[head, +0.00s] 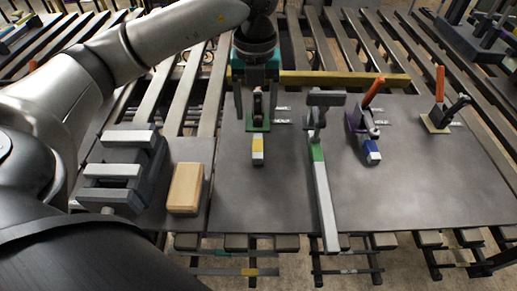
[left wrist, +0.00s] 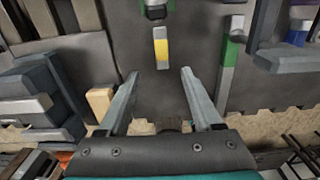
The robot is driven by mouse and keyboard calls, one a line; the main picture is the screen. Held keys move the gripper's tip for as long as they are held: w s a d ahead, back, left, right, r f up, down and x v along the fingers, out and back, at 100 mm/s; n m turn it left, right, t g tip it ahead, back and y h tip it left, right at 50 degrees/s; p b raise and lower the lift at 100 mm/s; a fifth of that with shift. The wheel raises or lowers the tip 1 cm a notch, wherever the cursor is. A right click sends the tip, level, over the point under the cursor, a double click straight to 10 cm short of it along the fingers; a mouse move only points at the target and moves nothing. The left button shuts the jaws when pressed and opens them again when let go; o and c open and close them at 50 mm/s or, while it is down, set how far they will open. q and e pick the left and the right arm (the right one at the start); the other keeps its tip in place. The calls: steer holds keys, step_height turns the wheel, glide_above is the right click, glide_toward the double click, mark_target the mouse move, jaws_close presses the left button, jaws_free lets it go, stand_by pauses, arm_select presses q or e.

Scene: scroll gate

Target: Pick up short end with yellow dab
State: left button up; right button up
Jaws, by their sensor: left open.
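The short end with the yellow dab (head: 258,150) is a small pale bar with a yellow band, lying on the dark metal table just in front of a green-based clamp (head: 258,125). It also shows in the left wrist view (left wrist: 161,47), beyond the fingertips and roughly midway between them. My left gripper (head: 257,110) points down over the clamp, its fingers apart. In the left wrist view my left gripper (left wrist: 159,72) is open with nothing between its fingers. It looks apart from the short end; the height gap is hard to judge. My right gripper is not visible.
A long pale bar with a green band (head: 324,200) lies to the right under a grey clamp (head: 320,100). A blue-banded short end (head: 371,151) sits farther right. A wooden block (head: 185,188) and a grey vise (head: 123,170) stand left. The table's front right is clear.

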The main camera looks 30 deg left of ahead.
arm_select(q)
glide_above(258, 145)
steer(key=f, duration=0.5)
steer(key=shift+s+f+b, duration=0.25)
steer(key=shift+f+b, duration=0.1)
steer(key=shift+f, duration=0.05)
steer(key=f+b, duration=0.1)
steer(key=f, duration=0.4)
steer(key=shift+w+f, duration=0.1)
steer(key=shift+w, duration=0.1)
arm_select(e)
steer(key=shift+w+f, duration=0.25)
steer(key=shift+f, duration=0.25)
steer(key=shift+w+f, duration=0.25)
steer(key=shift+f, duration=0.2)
arm_select(q)
jaws_close()
